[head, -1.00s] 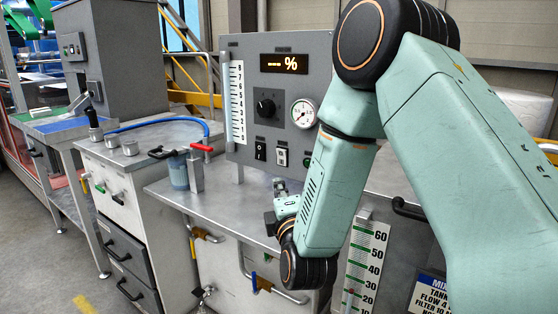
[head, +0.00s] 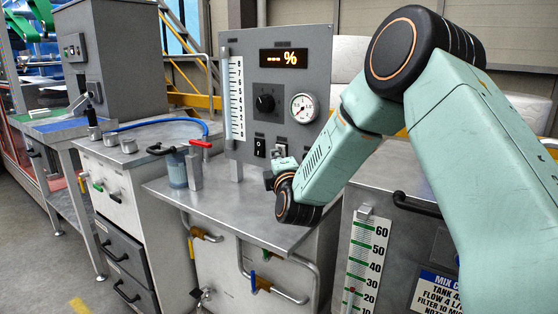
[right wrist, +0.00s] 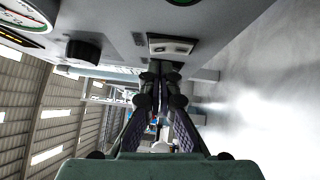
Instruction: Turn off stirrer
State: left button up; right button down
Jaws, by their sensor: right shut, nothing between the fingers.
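The grey control panel (head: 237,50) stands upright at the back of the metal bench. It has a black rocker switch (head: 260,147), and a lighter switch (head: 280,151) to its right, partly covered by my right gripper (head: 279,170). I cannot read which switch belongs to the stirrer. In the right wrist view the light switch (right wrist: 172,46) is on the panel face just beyond the fingertips. There my right gripper (right wrist: 161,72) is shut and empty; I cannot tell whether it touches the panel. My left gripper is out of view.
The panel also carries a black knob (head: 265,103), a round gauge (head: 304,108), an orange display (head: 284,60) and a level scale (head: 235,100). A blue-grey filter cup (head: 177,171) with a red-handled valve (head: 200,145) stands left on the bench (head: 225,205).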

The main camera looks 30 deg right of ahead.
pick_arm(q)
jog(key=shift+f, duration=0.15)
pick_arm(e)
jog(key=shift+w+d+r, duration=0.15)
jog(key=shift+w+d, duration=0.05)
jog(key=shift+d, duration=0.3)
jog(key=p, duration=0.2)
jog(key=shift+w+d+r+m+g+p, duration=0.1)
jog(key=shift+d+r+m+g+p, duration=0.2)
jog(key=shift+r, duration=0.05)
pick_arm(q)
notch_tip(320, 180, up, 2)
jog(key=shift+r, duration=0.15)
pick_arm(e)
jog(key=shift+f, duration=0.25)
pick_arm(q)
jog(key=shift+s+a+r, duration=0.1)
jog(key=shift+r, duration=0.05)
pick_arm(e)
jog(key=shift+a, duration=0.1)
